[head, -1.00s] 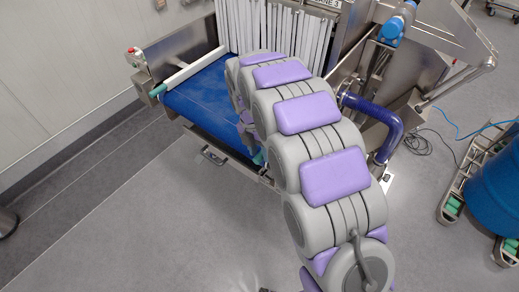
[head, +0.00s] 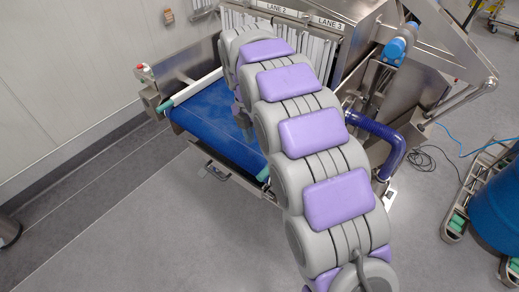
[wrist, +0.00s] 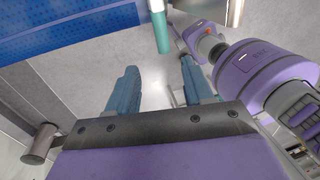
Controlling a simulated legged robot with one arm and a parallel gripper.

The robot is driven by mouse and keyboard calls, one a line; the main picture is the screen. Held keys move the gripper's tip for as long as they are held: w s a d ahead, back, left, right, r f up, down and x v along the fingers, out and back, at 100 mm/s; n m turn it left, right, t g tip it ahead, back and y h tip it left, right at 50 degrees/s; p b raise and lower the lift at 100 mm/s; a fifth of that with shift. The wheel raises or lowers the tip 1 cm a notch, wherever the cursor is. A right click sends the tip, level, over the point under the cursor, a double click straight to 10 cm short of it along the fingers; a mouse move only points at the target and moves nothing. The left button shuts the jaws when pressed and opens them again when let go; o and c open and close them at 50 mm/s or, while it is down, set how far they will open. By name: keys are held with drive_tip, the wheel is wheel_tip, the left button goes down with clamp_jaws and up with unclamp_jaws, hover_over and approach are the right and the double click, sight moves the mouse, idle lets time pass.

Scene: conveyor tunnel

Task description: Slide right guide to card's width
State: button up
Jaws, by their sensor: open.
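The blue belt (head: 222,128) of the conveyor shows in the head view, with a white left guide (head: 195,87) that has a teal end along its left side. A teal tip (head: 263,173) shows at the belt's front right corner; the rest of the right guide is hidden behind my arm. In the wrist view, a white bar with a teal end (wrist: 161,32), likely the right guide, stands beside the blue belt (wrist: 70,30). My gripper (wrist: 158,72) is open, its teal fingers apart with only floor seen between them. It appears apart from the bar. I cannot make out a card.
White strip curtains (head: 300,42) hang at the tunnel mouth under lane labels. A blue curved pipe (head: 382,135) and steel frame stand right of my arm. A blue drum (head: 498,213) is at far right.

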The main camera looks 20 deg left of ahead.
drive_tip(key=r, duration=0.2)
drive_tip(key=a+r, duration=0.1)
drive_tip(key=r, duration=0.1)
drive_tip(key=shift+w+r, duration=0.2)
drive_tip(key=shift+r, duration=0.2)
drive_tip(key=shift+d, duration=0.1)
